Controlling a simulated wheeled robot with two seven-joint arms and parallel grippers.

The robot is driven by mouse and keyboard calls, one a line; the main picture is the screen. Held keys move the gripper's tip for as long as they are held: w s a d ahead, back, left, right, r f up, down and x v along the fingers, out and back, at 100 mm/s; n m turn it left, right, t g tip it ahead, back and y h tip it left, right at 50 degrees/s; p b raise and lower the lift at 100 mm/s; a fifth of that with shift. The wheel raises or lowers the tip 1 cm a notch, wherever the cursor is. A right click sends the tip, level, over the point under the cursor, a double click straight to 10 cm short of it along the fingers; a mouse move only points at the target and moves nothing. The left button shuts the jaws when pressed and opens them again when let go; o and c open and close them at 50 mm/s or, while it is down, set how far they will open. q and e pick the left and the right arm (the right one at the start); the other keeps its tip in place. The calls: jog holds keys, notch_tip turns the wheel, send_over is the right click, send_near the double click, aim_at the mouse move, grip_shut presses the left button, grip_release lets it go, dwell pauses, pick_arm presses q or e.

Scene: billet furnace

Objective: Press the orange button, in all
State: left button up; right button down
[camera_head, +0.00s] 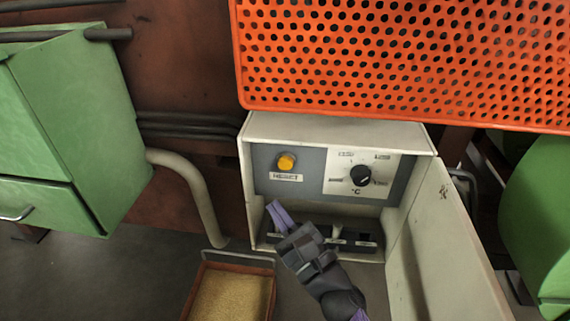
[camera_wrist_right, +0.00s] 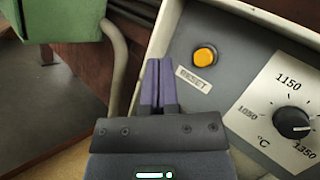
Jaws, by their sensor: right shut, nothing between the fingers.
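The orange button (camera_head: 286,162) sits on the grey-blue panel (camera_head: 315,190) of an open white control box, above a RESET label (camera_head: 286,177). In the right wrist view the button (camera_wrist_right: 205,56) is up and to the right of my fingertips. My right gripper (camera_head: 273,205) is shut and empty, its purple fingers pointing up, below and slightly left of the button in the head view. The fingers (camera_wrist_right: 160,64) do not cover the button in either view, and a gap shows between them and it. My left gripper is not in view.
A black temperature knob (camera_head: 361,175) is right of the button. The box door (camera_head: 450,235) hangs open at right. An orange perforated panel (camera_head: 400,60) is above the box. A tray of grains (camera_head: 232,295) is below left; a green cabinet (camera_head: 75,125) is at left.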

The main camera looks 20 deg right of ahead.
aim_at(285, 163)
pick_arm(q)
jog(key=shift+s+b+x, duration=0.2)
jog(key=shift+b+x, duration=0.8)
jog(key=shift+b, duration=0.1)
pick_arm(e)
jog(key=w+d, duration=0.1)
jog(key=w, duration=0.1)
jog(key=w+d, duration=0.1)
jog(key=w, duration=0.2)
jog(key=w+d, duration=0.1)
jog(key=w, duration=0.1)
jog(key=shift+w+d, duration=0.1)
jog(key=shift+w, duration=0.2)
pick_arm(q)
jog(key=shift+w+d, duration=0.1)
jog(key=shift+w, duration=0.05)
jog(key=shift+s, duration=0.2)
pick_arm(e)
jog(key=shift+w+f, duration=0.1)
pick_arm(q)
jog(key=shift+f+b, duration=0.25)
jog(key=shift+b, duration=0.1)
pick_arm(e)
jog(key=shift+w+d, duration=0.15)
jog(key=shift+w, duration=0.1)
